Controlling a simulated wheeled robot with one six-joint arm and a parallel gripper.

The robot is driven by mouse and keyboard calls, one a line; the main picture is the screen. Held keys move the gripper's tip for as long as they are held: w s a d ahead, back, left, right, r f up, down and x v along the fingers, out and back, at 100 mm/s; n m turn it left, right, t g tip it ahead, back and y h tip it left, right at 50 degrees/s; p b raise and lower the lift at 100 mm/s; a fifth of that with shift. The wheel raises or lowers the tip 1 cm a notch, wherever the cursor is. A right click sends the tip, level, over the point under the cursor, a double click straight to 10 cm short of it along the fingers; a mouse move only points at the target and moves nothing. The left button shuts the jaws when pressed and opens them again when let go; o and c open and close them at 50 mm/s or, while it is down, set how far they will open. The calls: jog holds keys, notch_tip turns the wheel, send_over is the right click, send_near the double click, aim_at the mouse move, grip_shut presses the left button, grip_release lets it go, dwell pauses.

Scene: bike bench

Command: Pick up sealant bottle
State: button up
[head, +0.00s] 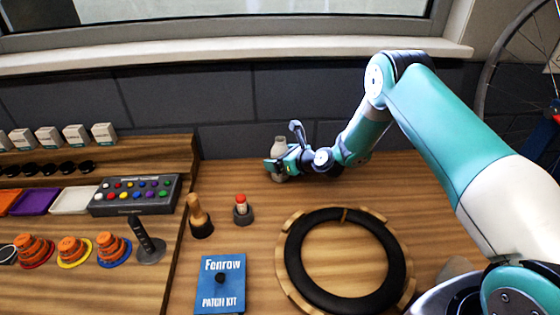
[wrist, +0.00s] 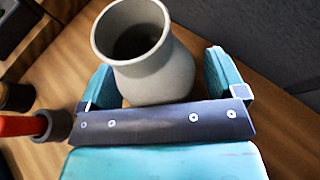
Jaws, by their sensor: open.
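A pale grey bottle (head: 279,146) with a narrowed neck stands upright at the back of the wooden bench, by the wall. I take it as the sealant bottle, though no label shows. In the wrist view the bottle (wrist: 155,75) shows a round, open, dark mouth. My gripper (head: 279,169) is at the bottle's lower part, with the arm reaching in from the right. In the wrist view my gripper (wrist: 161,77) is open, one finger on each side of the bottle. The bottle's base is hidden, and I cannot tell whether either finger touches it.
A red-tipped item in a dark holder (head: 241,211) stands nearby in front, beside a wooden-handled tool (head: 199,218). A black tyre ring (head: 292,262) and a blue patch kit (head: 220,284) lie nearer. The grey wall (head: 225,105) is close behind the bottle.

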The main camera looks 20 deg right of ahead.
jog(key=c, duration=1.1)
jog(key=shift+r, duration=0.2)
